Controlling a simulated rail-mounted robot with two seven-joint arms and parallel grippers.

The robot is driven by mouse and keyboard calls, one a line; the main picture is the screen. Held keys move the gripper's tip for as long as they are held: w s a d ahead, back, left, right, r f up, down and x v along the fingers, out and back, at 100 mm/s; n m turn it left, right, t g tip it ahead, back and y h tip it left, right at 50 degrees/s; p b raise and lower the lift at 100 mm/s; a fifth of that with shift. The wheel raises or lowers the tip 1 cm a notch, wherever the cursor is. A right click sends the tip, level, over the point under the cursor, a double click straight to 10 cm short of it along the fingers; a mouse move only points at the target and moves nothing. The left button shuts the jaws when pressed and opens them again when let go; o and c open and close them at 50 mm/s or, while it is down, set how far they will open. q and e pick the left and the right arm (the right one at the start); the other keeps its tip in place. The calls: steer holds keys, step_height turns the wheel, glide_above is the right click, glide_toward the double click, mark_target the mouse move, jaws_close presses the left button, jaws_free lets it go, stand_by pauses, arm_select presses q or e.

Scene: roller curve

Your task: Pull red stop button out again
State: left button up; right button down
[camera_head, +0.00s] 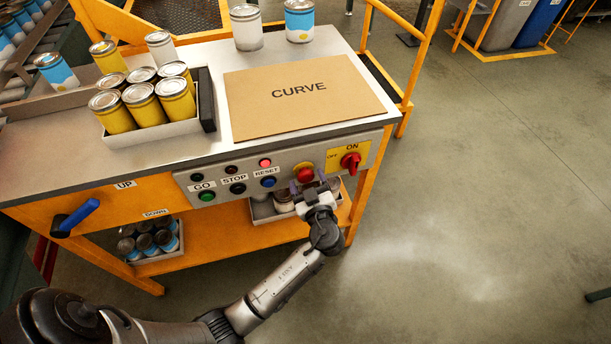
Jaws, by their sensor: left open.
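The red stop button (305,174) sits on the grey control panel on the bench front, on a yellow collar, left of the yellow ON/OFF plate. My left gripper (306,187) is right at the button, with its fingers open on either side of its lower part. I cannot tell whether the fingers touch the button. The gripper hides the button's lower edge. My right gripper is not in view.
The panel (222,190) also holds green, black and blue buttons and a lit red lamp. A red rotary switch (350,163) stands close to the right. A blue-handled lever (80,214) is at the left. Cans and a CURVE board (300,110) lie on top.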

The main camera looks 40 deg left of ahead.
arm_select(q)
steer(key=shift+x, duration=1.2)
steer(key=shift+c, duration=0.3)
